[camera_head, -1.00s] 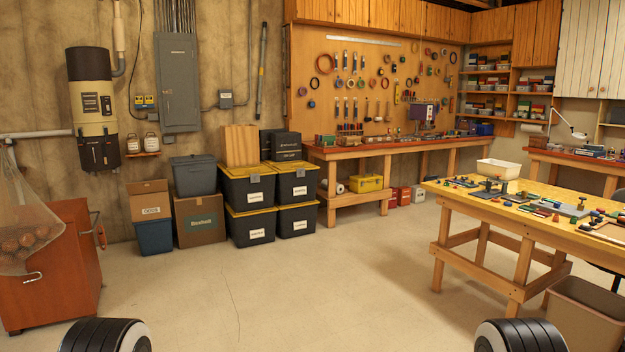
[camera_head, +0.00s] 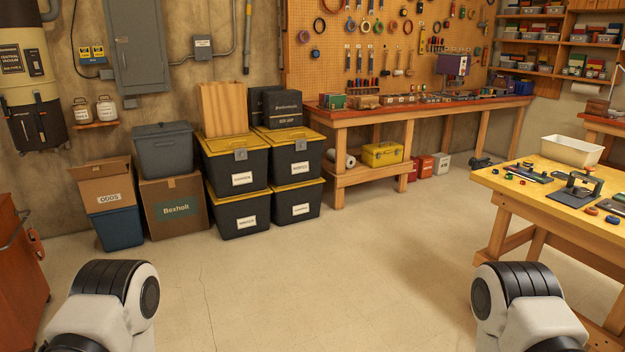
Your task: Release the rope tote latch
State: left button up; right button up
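Several black totes with yellow lids stand in two stacks against the back wall. The upper left tote (camera_head: 236,163) has a grey latch (camera_head: 240,154) at its front rim and a white label. The upper right tote (camera_head: 297,153) also has a grey latch (camera_head: 301,144) and a white label. A lower left tote (camera_head: 240,214) and a lower right tote (camera_head: 297,204) sit beneath them. The label words are too small to read surely, so I cannot tell which is the rope tote. Only upper parts of my two arms show at the bottom; both grippers are out of view.
Cardboard boxes (camera_head: 173,205) and a grey bin (camera_head: 163,150) stand left of the totes. A workbench (camera_head: 420,112) is right of them, and a yellow-topped table (camera_head: 500,181) at the right. The floor (camera_head: 290,280) before the totes is clear.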

aim_at(301, 143)
jog(key=i+l, duration=0.1)
jog(key=i, duration=3.8)
jog(key=i+u, duration=0.15)
jog(key=i, duration=0.5)
jog(key=i+l+u, duration=0.15)
jog(key=i, duration=0.5)
